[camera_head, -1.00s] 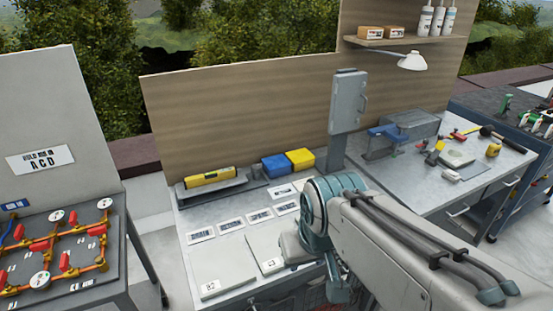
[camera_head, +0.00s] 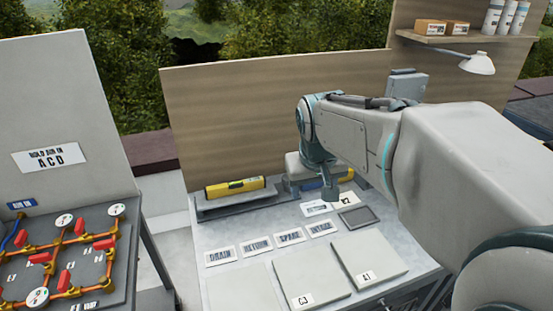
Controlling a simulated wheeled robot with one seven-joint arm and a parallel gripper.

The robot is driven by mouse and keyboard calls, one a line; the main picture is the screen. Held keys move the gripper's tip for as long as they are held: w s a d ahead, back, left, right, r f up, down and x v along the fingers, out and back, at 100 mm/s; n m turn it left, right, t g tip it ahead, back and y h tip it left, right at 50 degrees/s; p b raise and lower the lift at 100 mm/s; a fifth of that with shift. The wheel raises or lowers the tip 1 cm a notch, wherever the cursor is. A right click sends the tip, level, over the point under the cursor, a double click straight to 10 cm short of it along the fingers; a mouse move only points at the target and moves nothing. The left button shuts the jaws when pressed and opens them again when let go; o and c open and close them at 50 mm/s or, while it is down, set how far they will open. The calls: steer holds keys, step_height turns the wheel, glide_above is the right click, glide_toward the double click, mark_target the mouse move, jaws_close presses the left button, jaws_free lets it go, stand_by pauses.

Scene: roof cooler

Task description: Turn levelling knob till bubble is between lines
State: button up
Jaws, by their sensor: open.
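The yellow spirit level (camera_head: 235,188) lies on a grey plate (camera_head: 234,205) at the back left of the bench. Its vial is too small to read, so I cannot tell where the bubble sits. My gripper (camera_head: 303,172) is at the end of my bent arm, just right of the level and its plate, apparently above the bench. It is open, with no object seen in it; its fingers are mostly hidden or too small to make out. The levelling knob is not visible; my wrist covers the area at the plate's right end.
Label cards (camera_head: 255,245) and pale panels (camera_head: 370,256) lie on the bench front. A yellow box (camera_head: 346,176) is partly hidden behind my wrist. A wooden backboard (camera_head: 240,115) rises behind. A pipe board (camera_head: 65,255) stands left, across a gap.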

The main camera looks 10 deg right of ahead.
steer(key=w+f+y+b, duration=0.1)
steer(key=w+f+b, duration=0.25)
steer(key=w, duration=0.85)
steer(key=w+f+b, duration=0.2)
steer(key=w+f, duration=0.2)
steer(key=w, duration=0.9)
steer(key=shift+t, duration=0.4)
steer(key=x, duration=1.4)
steer(key=shift+s+d+f, duration=0.1)
steer(key=shift+s+d, duration=0.15)
steer(key=shift+c, duration=0.3)
steer(key=c, duration=0.9)
